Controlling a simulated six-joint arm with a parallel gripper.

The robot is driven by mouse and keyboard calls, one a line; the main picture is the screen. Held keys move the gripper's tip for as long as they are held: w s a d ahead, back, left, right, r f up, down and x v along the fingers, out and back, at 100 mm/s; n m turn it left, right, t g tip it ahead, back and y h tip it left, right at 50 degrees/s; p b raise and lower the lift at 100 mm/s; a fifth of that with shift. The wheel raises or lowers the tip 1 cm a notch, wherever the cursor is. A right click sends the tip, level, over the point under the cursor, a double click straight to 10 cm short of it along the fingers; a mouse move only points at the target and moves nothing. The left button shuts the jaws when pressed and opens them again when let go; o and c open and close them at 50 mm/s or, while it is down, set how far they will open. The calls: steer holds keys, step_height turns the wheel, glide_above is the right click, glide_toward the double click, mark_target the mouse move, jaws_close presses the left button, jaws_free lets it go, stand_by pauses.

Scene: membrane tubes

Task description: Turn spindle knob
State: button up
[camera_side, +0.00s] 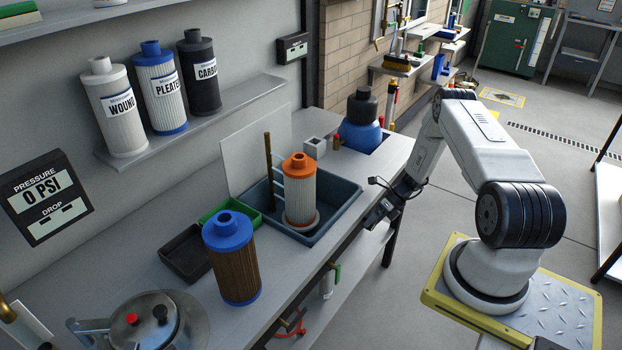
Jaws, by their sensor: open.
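No part is labelled as the spindle knob, and I cannot tell which one it is. A round metal lid (155,325) at the lower left carries a small red knob (132,319) and a black knob (160,312). A white pleated filter with an orange cap (299,165) stands upright in the grey tray (345,195), beside a brown upright rod (269,170). My gripper (377,211) is open and small in view, at the bench's right edge just right of the tray. It is apart from the filter and far from the lid. Its finger detail is hard to make out.
A brown filter with blue ends (232,262) stands on the bench near a black tray (186,255) and a green tray (225,208). A blue bottle (361,125) stands at the back. Labelled filters line the wall shelf (190,125). Bare bench lies in front of the black tray.

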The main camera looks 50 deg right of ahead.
steer(key=v, duration=0.7)
steer(key=shift+d+r, duration=0.15)
steer(key=shift+r, duration=0.1)
steer(key=w+a+r+n+g+h, duration=0.2)
steer(key=w+a+r+n, duration=0.1)
steer(key=a+r+n, duration=0.55)
steer(key=w+a+r+n+g+h, duration=0.2)
steer(key=w+a+r+n+g, duration=0.15)
steer(key=a+r+n, duration=0.45)
steer(key=s+a+r+n+t+h, duration=0.1)
steer(key=s+a+r+n, duration=0.2)
steer(key=a+n, duration=0.5)
steer(key=s+a+r+n+t+h, duration=0.2)
steer(key=s+a+r+n, duration=0.2)
steer(key=a+n, duration=0.5)
steer(key=r+n, duration=0.1)
steer(key=n, duration=0.3)
steer(key=shift+s+r, duration=0.2)
steer(key=shift+r, duration=0.1)
steer(key=shift+a, duration=0.15)
